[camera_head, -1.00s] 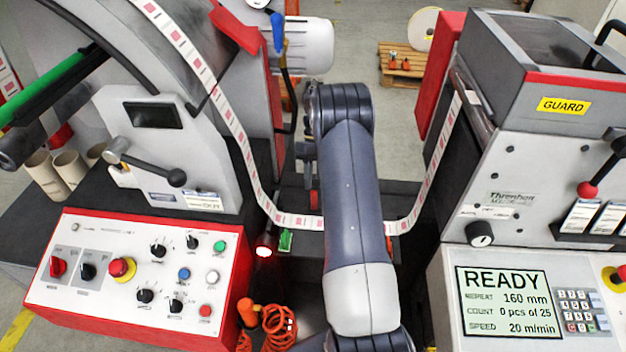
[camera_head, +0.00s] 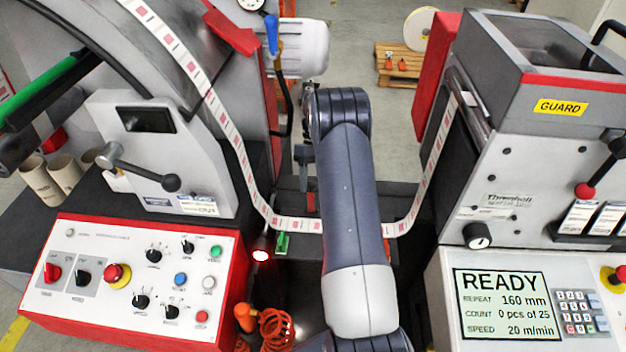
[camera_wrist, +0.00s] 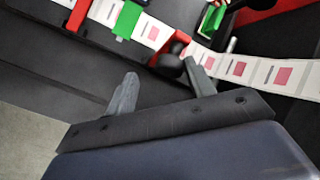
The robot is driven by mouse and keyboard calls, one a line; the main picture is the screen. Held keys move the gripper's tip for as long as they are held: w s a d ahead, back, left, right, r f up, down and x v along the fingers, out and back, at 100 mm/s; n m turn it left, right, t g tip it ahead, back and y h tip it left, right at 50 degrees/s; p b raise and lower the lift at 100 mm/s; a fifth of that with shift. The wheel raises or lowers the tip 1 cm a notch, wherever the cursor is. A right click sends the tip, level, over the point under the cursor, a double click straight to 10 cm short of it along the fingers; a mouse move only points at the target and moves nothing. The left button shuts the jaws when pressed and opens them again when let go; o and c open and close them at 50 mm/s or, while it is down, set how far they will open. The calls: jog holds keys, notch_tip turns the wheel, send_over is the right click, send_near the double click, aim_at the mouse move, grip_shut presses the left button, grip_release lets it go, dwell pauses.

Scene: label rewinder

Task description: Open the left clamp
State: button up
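The label strip (camera_head: 296,225) runs low across a dark table between the two machines, partly hidden behind my arm. A red bar (camera_head: 310,202) shows at the strip left of my arm, and another red piece (camera_head: 388,246) shows to its right. In the wrist view two red bars cross or meet the strip, one at the upper left (camera_wrist: 78,16) and one near the middle (camera_wrist: 172,48). I cannot tell which is the left clamp or whether either is open. My gripper (camera_wrist: 160,84) has its fingers well apart with nothing between them.
A green piece (camera_wrist: 127,20) lies over the strip between the red bars. A dark rounded knob (camera_wrist: 168,64) is beyond the fingers. The red-edged control panel (camera_head: 130,280) stands left, the READY display cabinet (camera_head: 505,300) right. An orange coiled hose (camera_head: 274,328) hangs in front.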

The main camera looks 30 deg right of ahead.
jog(key=shift+w+a+r, duration=0.1)
jog(key=shift+r, duration=0.1)
dwell(0.3)
jog(key=v, duration=0.7)
jog(key=shift+b, duration=0.45)
jog(key=shift+r, duration=0.1)
jog(key=x, duration=0.7)
jog(key=shift+s+a+p, duration=0.15)
jog(key=shift+s+p, duration=0.1)
jog(key=shift+p, duration=0.2)
